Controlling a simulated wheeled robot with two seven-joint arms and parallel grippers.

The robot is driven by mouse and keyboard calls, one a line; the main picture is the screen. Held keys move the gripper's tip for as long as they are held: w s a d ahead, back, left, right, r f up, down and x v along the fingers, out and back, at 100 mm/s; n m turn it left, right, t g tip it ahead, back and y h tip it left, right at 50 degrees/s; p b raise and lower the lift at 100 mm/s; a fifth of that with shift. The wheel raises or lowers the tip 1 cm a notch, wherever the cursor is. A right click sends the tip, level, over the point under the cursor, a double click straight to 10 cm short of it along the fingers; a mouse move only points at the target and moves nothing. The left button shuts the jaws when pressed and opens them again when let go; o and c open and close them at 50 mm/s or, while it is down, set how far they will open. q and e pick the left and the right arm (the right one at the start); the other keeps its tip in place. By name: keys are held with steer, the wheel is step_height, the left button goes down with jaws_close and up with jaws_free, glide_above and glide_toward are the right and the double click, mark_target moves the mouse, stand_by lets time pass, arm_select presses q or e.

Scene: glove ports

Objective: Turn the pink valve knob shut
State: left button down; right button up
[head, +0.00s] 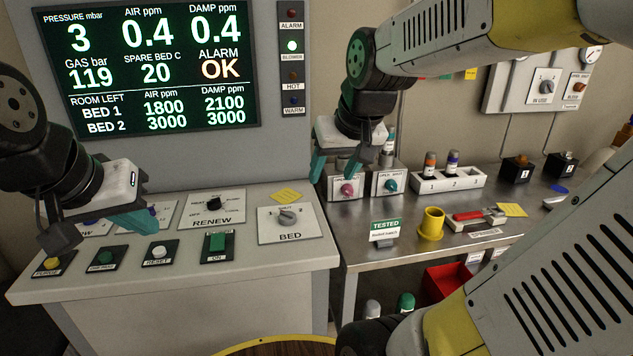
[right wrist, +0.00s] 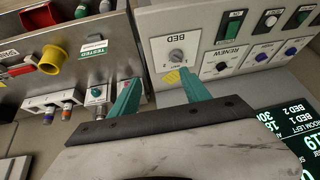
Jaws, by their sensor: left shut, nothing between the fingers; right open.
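The pink valve knob (head: 347,190) is on a small white-faced box on the steel bench, in the head view. A teal knob (head: 391,186) is on the matching box just right of it. My right gripper (head: 340,160) is open and empty, its teal fingers above and around the pink knob's box in the picture; I cannot tell if it touches. In the right wrist view the fingers (right wrist: 160,95) are spread, and the pink knob seems hidden behind the left one. My left gripper (head: 140,222) is shut and empty over the left console.
The console has a BED knob (head: 286,217), a RENEW knob (head: 213,204) and several buttons. On the bench are a TESTED sign (head: 385,231), a yellow cup (head: 431,224) and a white rack (head: 448,181) with small vials. A screen (head: 147,68) stands behind the console.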

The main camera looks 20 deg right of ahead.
steer(key=w+d+f+h, duration=0.1)
steer(key=w+d+f, duration=0.15)
steer(key=w, duration=0.45)
steer(key=w+d+f+h, duration=0.1)
steer(key=w+d+f, duration=0.15)
steer(key=w, duration=0.35)
steer(key=g, duration=0.1)
glide_toward(349, 190)
steer(key=x, duration=0.2)
steer(key=shift+h, duration=0.3)
steer(key=x, duration=0.7)
steer(key=shift+a, duration=0.25)
jaws_close()
